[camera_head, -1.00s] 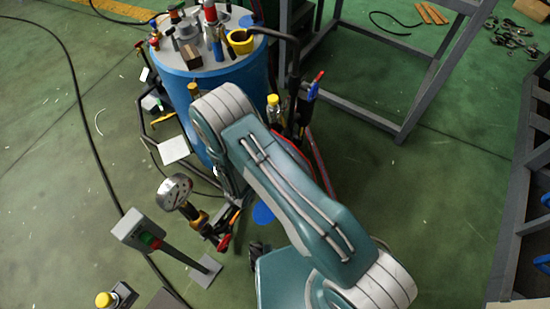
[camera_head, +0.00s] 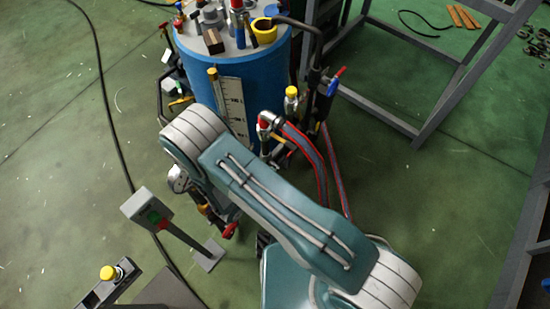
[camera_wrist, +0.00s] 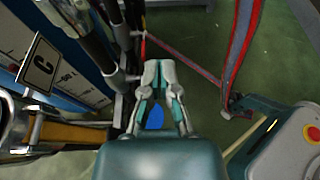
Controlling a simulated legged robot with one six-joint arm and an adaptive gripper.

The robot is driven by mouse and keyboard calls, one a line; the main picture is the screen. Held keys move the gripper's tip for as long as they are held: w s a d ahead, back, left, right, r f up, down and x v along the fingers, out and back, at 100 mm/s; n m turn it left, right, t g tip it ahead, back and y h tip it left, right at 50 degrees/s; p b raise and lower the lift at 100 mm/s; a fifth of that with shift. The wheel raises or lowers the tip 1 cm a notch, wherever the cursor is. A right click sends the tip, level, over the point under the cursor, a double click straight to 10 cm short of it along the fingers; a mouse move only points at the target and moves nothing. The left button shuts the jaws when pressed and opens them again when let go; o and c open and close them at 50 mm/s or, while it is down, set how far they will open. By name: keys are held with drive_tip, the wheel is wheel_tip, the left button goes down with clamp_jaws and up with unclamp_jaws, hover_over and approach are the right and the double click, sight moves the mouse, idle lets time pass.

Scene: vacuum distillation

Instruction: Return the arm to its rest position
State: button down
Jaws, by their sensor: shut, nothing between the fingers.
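My arm, teal with pale ribbed joints, reaches up and left from the bottom of the head view. My gripper is hidden behind the arm there. In the wrist view my gripper (camera_wrist: 160,68) shows at the middle with its fingertips together and nothing between them. It points toward the green floor, close beside dark vertical pipes (camera_wrist: 118,60) on its left. A blue patch shows between the finger links.
A blue tank (camera_head: 232,85) with fittings and a yellow cup (camera_head: 263,30) stands behind my arm. Red-edged hoses (camera_head: 318,165) hang to its right. A pressure gauge (camera_head: 178,179) and a switch post (camera_head: 148,208) are at left. A grey frame (camera_head: 385,115) stands right. Open floor lies between.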

drive_tip(key=d+r+m+g, duration=0.3)
drive_tip(key=d+r+m, duration=0.15)
drive_tip(key=r, duration=0.35)
drive_tip(key=d+r+m+g, duration=0.3)
drive_tip(key=r+m, duration=0.3)
drive_tip(key=r, duration=0.2)
drive_tip(key=d+r+m+g, duration=0.3)
drive_tip(key=d+r+m, duration=0.15)
drive_tip(key=r, duration=0.35)
drive_tip(key=s+d+r+m+t+y, duration=0.1)
drive_tip(key=s+d+r+m+y, duration=0.2)
drive_tip(key=s+r+m, duration=0.3)
drive_tip(key=s+d+r+m+t+y, duration=0.2)
drive_tip(key=s+r+m+y, duration=0.4)
drive_tip(key=r, duration=0.7)
drive_tip(key=shift+s+d+r+m+t, duration=0.3)
drive_tip(key=shift+s+d+m, duration=0.2)
drive_tip(key=shift+m, duration=0.2)
